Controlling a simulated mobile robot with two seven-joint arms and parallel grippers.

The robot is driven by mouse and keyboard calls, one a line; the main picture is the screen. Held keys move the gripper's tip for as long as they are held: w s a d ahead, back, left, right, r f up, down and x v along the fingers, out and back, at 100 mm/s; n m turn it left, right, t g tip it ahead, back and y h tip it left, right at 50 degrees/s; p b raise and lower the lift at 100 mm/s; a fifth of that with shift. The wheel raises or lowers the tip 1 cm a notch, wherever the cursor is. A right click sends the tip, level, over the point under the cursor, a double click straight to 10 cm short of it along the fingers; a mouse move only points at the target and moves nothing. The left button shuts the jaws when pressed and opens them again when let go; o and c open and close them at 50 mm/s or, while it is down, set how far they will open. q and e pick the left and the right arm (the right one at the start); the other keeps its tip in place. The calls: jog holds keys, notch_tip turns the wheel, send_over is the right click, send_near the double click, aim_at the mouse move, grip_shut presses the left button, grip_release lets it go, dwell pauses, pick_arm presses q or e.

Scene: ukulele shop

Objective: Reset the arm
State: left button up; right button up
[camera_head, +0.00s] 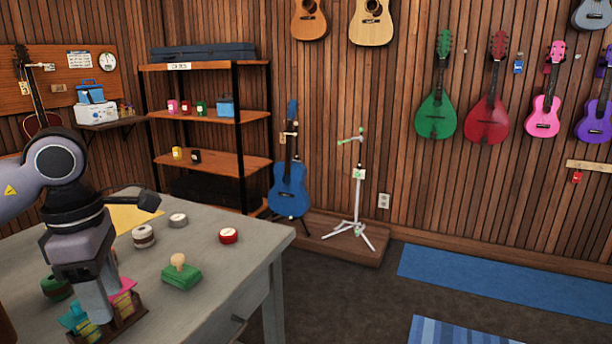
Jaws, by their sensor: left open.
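My left arm comes in from the left edge of the head view, bent over the grey table (215,275). Its gripper (105,305) points down at the table's near left part. The gripper is open. Its fingers are right by a small dark holder (125,325) with pink and teal packets (78,318). I cannot tell whether the fingers touch them. My right gripper is not in view.
On the table are a green block with a wooden knob (181,274), a red tin (228,236), a grey tin (178,220) and a spool (144,236). Shelves (205,115), a blue guitar (289,185) and a white stand (357,195) are beyond. Floor at right is open.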

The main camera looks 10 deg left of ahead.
pick_arm(q)
jog(key=s+d+f+g+h+p, duration=0.1)
jog(key=d+f+g+h, duration=0.1)
jog(key=d+h, duration=0.5)
jog(key=s+d+f+g+h+p, duration=0.1)
jog(key=s+d+f+h, duration=0.1)
jog(key=d, duration=1)
jog(key=w+d+r+n+t+h+p, duration=0.2)
jog(key=d+r+n+t+h, duration=0.25)
jog(key=d+n+h, duration=0.5)
jog(key=w+a+f+n+t+y+p, duration=0.15)
jog(key=a+f+n+t+y, duration=0.25)
jog(key=n+t, duration=0.6)
jog(key=w+a+f+n+t+y+p, duration=0.1)
jog(key=w+a+f+n+t+y, duration=0.35)
jog(key=n, duration=1.05)
jog(key=s+a+f+n+g+y, duration=0.2)
jog(key=s+a+f+n+y, duration=0.1)
jog(key=s+f, duration=0.4)
jog(key=s+a+f+n+g+y+p, duration=0.1)
jog(key=s+a+f+n+g+y, duration=0.2)
jog(key=s+f+n, duration=0.5)
notch_tip(320, 180, down, 5)
jog(key=shift+a+f+g+y+p, duration=0.1)
jog(key=shift+a+g+y+p, duration=0.35)
jog(key=shift+y, duration=0.65)
